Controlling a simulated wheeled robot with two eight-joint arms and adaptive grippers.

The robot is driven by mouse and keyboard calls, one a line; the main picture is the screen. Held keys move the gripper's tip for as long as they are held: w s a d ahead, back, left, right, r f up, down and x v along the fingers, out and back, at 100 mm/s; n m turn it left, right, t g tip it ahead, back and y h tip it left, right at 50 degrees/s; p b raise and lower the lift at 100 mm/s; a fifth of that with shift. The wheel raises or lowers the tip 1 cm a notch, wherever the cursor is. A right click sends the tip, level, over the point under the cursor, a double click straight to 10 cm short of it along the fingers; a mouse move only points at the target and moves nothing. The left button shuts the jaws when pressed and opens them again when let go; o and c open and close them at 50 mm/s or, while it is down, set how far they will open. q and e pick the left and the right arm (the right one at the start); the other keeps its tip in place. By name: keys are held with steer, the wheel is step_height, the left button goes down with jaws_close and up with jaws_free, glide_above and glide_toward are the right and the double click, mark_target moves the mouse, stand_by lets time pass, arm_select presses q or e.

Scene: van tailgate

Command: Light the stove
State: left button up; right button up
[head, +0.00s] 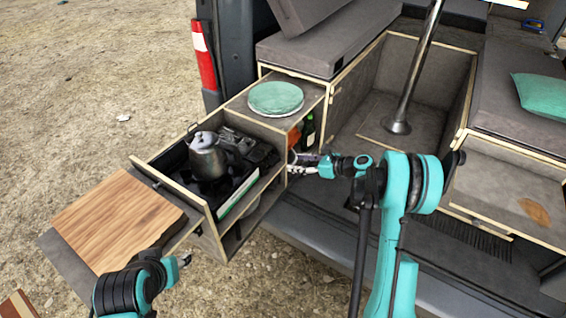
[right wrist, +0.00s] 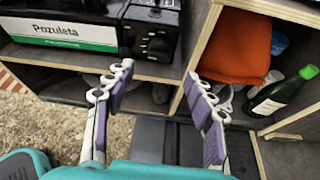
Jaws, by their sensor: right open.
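The black camping stove (head: 248,150) sits in the pulled-out drawer unit, with a metal kettle (head: 207,158) on its left part. In the right wrist view the stove front (right wrist: 152,18) shows a white and green "Pozuleta" label and a dark knob (right wrist: 158,47) at its right. No flame is visible. My right gripper (head: 296,163) is open and empty, right of the stove by the shelf opening. In the right wrist view its fingers (right wrist: 158,78) are spread below and in front of the knob, apart from it. My left gripper (head: 184,260) is low beside the wooden board; its fingers are unclear.
A wooden board (head: 117,215) extends left of the drawer. A teal plate stack (head: 275,97) stands on the cabinet top. A green bottle (right wrist: 278,94) and an orange item (right wrist: 238,47) are in the shelf right of the stove. A metal post (head: 412,75) stands in the van.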

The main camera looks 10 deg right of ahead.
mark_target(278, 161)
steer(key=b+x, duration=0.1)
steer(key=x, duration=0.4)
steer(key=shift+w+a+f, duration=0.2)
steer(key=shift+f, duration=0.1)
steer(key=shift+b+x, duration=0.4)
steer(key=shift+x, duration=0.35)
steer(key=shift+r, duration=0.1)
steer(key=c, duration=1.2)
